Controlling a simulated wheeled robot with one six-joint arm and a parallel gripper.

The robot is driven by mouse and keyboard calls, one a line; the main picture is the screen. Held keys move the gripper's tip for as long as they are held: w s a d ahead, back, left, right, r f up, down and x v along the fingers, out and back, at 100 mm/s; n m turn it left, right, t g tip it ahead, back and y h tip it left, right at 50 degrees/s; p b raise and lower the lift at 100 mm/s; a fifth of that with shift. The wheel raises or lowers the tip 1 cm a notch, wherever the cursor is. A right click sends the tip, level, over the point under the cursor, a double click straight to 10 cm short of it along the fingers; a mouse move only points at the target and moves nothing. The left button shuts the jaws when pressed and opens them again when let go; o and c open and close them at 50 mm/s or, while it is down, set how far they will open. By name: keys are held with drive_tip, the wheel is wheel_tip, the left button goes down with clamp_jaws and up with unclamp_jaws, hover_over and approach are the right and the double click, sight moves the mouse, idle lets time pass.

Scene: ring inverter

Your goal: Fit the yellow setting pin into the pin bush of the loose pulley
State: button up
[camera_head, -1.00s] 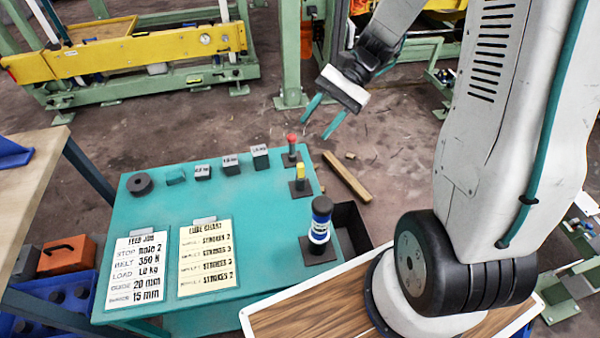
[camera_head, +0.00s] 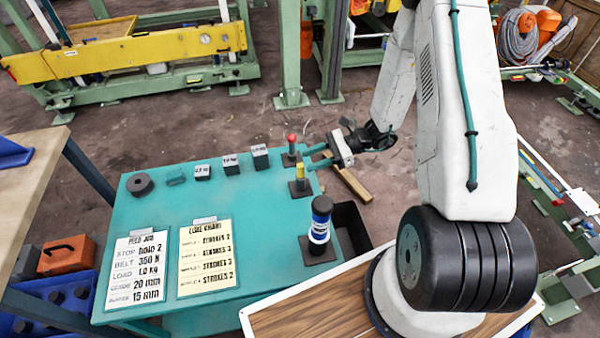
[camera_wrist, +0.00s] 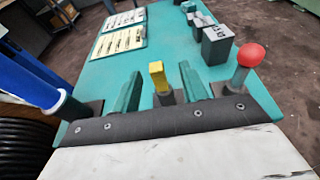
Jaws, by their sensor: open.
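The yellow setting pin (camera_head: 300,170) stands upright in a dark square holder at the right edge of the teal table. My gripper (camera_head: 307,158) is open beside the pin's top, reaching in from the right. In the wrist view, the yellow head (camera_wrist: 158,74) shows between my two teal fingers (camera_wrist: 160,88), with a gap on each side. The fingers are not closed on it. I cannot make out the loose pulley or its pin bush for sure. A dark round part with a central hole (camera_head: 140,184) lies at the table's far left.
A red-topped pin (camera_head: 291,143) stands just behind the yellow one; its red ball (camera_wrist: 251,55) is close to my right finger. Several weight blocks (camera_head: 231,164) line the back. The table's middle (camera_head: 215,200) is clear.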

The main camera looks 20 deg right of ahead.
sight(301, 165)
drive_tip(key=x, duration=0.4)
drive_tip(key=shift+s+a+f, duration=0.2)
drive_tip(key=shift+s+f, duration=0.05)
drive_tip(key=shift+f, duration=0.05)
drive_tip(key=shift+c, duration=0.3)
clamp_jaws()
